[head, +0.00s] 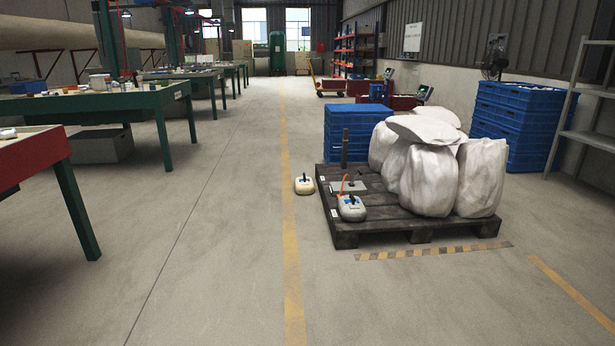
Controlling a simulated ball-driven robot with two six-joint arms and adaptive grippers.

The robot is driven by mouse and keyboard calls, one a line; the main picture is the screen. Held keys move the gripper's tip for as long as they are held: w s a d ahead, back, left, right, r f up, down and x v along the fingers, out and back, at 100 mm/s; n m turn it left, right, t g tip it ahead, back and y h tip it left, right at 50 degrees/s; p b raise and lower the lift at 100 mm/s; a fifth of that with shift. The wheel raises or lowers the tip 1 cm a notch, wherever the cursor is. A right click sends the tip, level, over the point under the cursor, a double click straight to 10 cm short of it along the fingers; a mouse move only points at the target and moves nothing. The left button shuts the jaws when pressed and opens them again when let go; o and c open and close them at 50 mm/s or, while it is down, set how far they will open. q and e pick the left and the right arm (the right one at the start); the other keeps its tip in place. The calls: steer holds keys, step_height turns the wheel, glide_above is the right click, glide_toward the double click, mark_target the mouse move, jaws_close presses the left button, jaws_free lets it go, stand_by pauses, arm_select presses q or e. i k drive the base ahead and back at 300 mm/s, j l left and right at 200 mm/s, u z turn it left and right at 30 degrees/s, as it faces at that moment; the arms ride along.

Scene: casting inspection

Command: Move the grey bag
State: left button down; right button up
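A small grey bag (352,210) with a dark handle on top sits on the near left part of a dark pallet (380,228). An orange cord or strap rises just behind it. A similar small cream bag (304,186) with a dark handle sits on the floor just left of the pallet. Neither of my grippers shows in the head view.
Large white sacks (427,182) fill the pallet's right side. A flat grey plate (348,187) and a dark post (344,150) are behind the grey bag. Blue crates (352,128) stand behind the pallet. Green tables (118,98) line the left; the aisle floor between is clear.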

mark_target(352, 209)
steer(key=i+u, duration=0.2)
steer(key=i, duration=1.9)
